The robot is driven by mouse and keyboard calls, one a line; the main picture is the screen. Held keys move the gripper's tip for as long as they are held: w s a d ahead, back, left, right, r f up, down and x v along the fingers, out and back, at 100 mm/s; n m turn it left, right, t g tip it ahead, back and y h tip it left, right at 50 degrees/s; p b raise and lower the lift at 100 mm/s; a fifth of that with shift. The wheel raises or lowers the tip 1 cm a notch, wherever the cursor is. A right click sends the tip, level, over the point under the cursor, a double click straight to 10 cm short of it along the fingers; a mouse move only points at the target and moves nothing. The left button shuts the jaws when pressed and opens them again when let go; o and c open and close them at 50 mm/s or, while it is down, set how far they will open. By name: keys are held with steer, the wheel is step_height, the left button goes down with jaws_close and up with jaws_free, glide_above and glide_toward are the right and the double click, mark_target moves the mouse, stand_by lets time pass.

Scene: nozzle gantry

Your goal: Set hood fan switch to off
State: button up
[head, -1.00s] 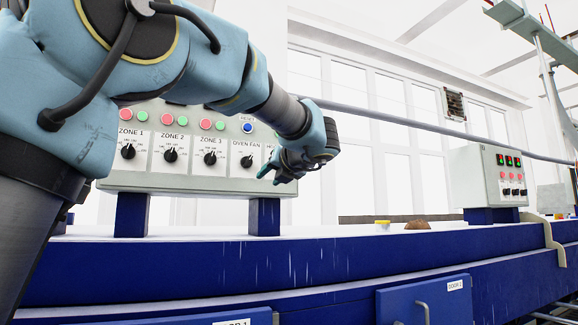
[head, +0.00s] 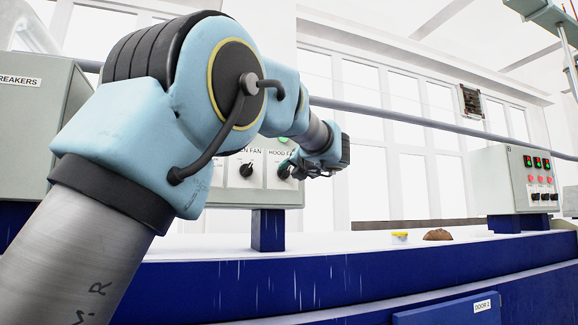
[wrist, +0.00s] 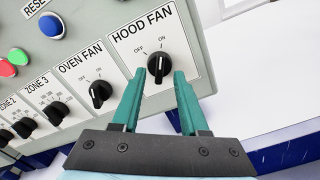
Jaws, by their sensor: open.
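The hood fan switch (wrist: 159,68) is a black rotary knob with a white pointer line, on a white plate marked HOOD FAN, with OFF to its upper left and ON above it. The pointer appears turned toward ON. My gripper (wrist: 159,76) is open, its two teal fingers reaching up on either side of the knob. I cannot tell whether either finger touches it. In the head view the switch (head: 284,170) shows at the panel's right end, partly hidden by my gripper (head: 293,167).
The oven fan knob (wrist: 100,94) sits just left of the hood fan plate, with the zone 3 knob (wrist: 56,113) beyond. A blue reset button (wrist: 51,26) is above. A breakers box (head: 35,125) stands far left, another control box (head: 510,180) far right.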

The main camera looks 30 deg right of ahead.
steer(key=shift+w, duration=0.8)
steer(key=shift+c, duration=0.4)
jaws_close()
